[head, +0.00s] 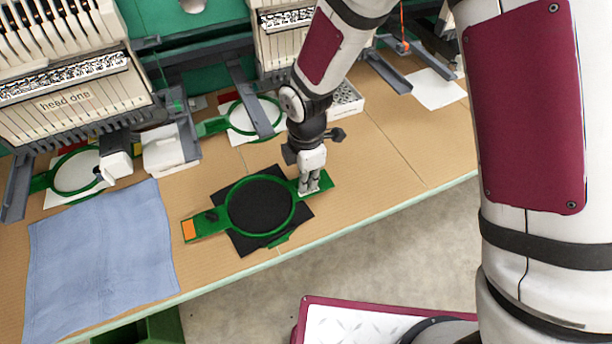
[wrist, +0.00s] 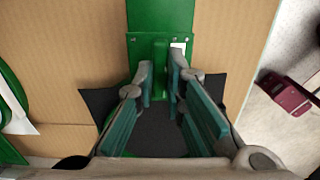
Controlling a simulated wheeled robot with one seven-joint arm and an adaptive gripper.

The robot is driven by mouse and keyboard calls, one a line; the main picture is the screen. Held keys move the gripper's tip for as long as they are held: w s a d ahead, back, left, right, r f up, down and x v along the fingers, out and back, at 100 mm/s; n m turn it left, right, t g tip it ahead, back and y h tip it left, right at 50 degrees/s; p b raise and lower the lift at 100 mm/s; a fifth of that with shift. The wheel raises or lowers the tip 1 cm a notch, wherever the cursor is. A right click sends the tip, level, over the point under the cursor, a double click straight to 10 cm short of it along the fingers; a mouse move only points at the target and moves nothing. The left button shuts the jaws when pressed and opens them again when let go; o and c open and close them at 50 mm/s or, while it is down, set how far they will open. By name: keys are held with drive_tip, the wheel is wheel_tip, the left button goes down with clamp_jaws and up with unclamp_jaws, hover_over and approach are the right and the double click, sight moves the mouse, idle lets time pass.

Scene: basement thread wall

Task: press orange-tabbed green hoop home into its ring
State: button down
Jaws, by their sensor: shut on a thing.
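The green hoop (head: 230,205) lies over a black fabric square (head: 240,243) near the table's front edge. Its left arm carries an orange tab (head: 189,229). My gripper (head: 309,184) is at the hoop's right end, away from the orange tab. In the wrist view my gripper (wrist: 160,80) has its fingers on both sides of an upright green grip (wrist: 160,68) on the green end plate (wrist: 160,18). A green piece (head: 279,240) shows at the hoop's lower edge and may belong to the ring beneath. How far the hoop sits in the ring cannot be told.
A blue cloth (head: 100,250) lies to the left. Embroidery machine heads (head: 75,95) with grey arms line the back. Other green hoops (head: 75,170) sit below them. Bare table (head: 400,145) lies to the right of my gripper.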

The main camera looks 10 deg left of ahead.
drive_tip(key=c, duration=1.6)
unclamp_jaws()
wheel_tip(320, 180, up, 12)
drive_tip(key=d+r+m+t, duration=0.2)
drive_tip(key=d+r+m, duration=0.4)
drive_tip(key=d+r, duration=0.3)
drive_tip(key=s+d+r+m+t, duration=0.1)
drive_tip(key=s+d+r+m, duration=0.2)
drive_tip(key=s+d+m, duration=0.2)
drive_tip(key=s+d+r+m+t, duration=0.1)
drive_tip(key=s+d+r+m, duration=0.3)
drive_tip(key=m, duration=0.3)
drive_tip(key=s+d+r+m, duration=0.3)
drive_tip(key=s+d+m, duration=0.3)
drive_tip(key=d, duration=0.1)
drive_tip(key=shift+s+r+t, duration=0.2)
drive_tip(key=shift+t, duration=0.2)
